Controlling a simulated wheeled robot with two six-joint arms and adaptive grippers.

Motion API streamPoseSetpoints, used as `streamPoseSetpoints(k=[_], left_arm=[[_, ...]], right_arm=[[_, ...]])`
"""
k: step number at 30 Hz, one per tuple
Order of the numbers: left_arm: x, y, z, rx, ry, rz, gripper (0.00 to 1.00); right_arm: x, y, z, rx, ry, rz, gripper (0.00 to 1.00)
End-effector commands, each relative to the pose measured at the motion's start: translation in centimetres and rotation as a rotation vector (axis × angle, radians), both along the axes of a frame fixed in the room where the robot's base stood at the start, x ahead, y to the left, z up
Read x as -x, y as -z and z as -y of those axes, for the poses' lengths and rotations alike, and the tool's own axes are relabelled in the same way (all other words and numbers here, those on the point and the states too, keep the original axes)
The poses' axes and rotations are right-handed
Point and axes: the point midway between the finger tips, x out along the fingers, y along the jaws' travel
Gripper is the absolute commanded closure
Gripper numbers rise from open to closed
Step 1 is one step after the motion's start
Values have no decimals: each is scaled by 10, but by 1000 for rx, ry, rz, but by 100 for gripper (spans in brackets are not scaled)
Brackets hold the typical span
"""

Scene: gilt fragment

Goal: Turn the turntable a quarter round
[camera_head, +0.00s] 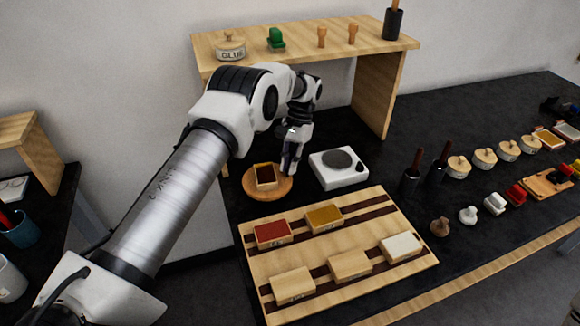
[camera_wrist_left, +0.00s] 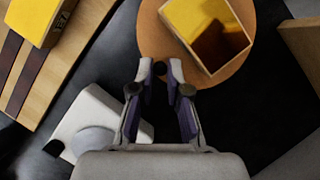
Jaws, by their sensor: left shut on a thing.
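The turntable is a round wooden disc (camera_head: 281,191) on the black bench, left of a white scale. An open square box (camera_head: 265,176) with a dark and yellow inside sits on it. My left gripper (camera_head: 290,168) points down at the disc's right edge. My right gripper is not in view.
The white scale (camera_head: 350,178) stands close to the right of the gripper. In front lies a slatted wooden board (camera_head: 370,222) with several coloured blocks. A wooden shelf (camera_head: 372,48) stands behind. Brushes, lidded pots and stamps fill the bench at right.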

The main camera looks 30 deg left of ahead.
Motion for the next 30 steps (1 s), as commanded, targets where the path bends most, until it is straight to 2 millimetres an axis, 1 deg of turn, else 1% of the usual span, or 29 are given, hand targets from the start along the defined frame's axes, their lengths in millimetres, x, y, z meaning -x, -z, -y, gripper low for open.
streamPoseSetpoints(k=[1, 9, 25, 26, 27, 30], left_arm=[[0, 4, -1, 0, -15, -3, 100], [-2, 3, -4, -1, -68, -3, 100], [-2, 3, -4, -1, -79, -3, 100], [-2, 3, -4, -1, -79, -3, 74], [-2, 2, -4, -1, -79, -3, 60], [-2, 2, -4, -1, -79, -2, 59]], right_arm=[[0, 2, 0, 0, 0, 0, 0], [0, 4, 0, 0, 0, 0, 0], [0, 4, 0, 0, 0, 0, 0], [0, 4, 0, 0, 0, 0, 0], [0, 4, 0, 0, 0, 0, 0], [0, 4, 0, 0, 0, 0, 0]])
